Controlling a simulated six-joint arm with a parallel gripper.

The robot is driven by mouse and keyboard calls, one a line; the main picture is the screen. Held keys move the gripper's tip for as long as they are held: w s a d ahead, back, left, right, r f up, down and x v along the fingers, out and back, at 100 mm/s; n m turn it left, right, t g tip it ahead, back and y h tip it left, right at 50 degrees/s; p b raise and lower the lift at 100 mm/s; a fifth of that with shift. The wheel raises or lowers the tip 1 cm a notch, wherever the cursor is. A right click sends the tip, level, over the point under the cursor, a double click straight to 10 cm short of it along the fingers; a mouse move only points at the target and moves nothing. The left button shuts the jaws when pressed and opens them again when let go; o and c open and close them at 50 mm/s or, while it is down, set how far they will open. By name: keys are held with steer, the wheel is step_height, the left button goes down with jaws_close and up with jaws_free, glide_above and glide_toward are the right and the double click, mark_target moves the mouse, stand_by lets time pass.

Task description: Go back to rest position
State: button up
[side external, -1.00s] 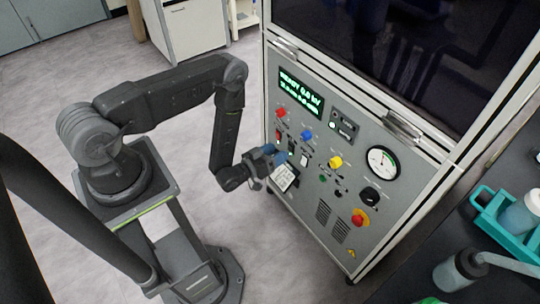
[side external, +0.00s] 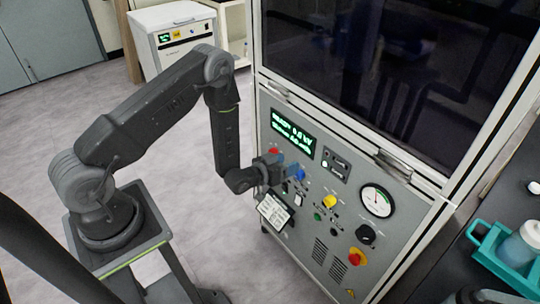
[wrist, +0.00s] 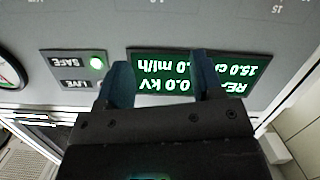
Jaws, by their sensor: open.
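My gripper (side external: 286,166) is open and empty, held in front of the machine's control panel (side external: 312,222) in the side view. Its blue fingers overlap the area of the red knob (side external: 274,151) and blue knob, just below the green-lit display (side external: 293,132). Whether they touch the panel cannot be told from that view. In the wrist view the two blue fingers of my gripper (wrist: 162,78) are spread apart with nothing between them.
The panel also carries a yellow knob (side external: 330,201), a red emergency button on yellow (side external: 357,257), a gauge (side external: 376,201) and a white label (side external: 274,210). A metal handle (side external: 393,163) sticks out above. A teal rack (side external: 487,262) stands at right. Open floor lies behind my arm.

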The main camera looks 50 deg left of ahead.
steer(key=w+r, duration=0.1)
steer(key=r, duration=0.3)
steer(key=r+g, duration=0.1)
steer(key=r, duration=0.3)
steer(key=w+r+m+g, duration=0.1)
steer(key=r, duration=0.3)
steer(key=shift+w+d+r, duration=0.25)
steer(key=shift+w+r, duration=0.05)
steer(key=shift+r, duration=0.1)
steer(key=s+d+r+g, duration=0.1)
steer(key=s+r+g, duration=0.3)
steer(key=r, duration=0.7)
steer(key=s+d+r+g, duration=0.1)
steer(key=s+r, duration=0.2)
steer(key=s, duration=0.5)
steer(key=s+d+r+m+g, duration=0.1)
steer(key=s+r, duration=0.2)
steer(key=s, duration=0.6)
steer(key=s+d+r+g, duration=0.1)
steer(key=s+r+g, duration=0.1)
steer(key=s, duration=0.7)
steer(key=shift+d+r, duration=0.25)
steer(key=shift+r, duration=0.55)
steer(key=shift+o, duration=0.2)
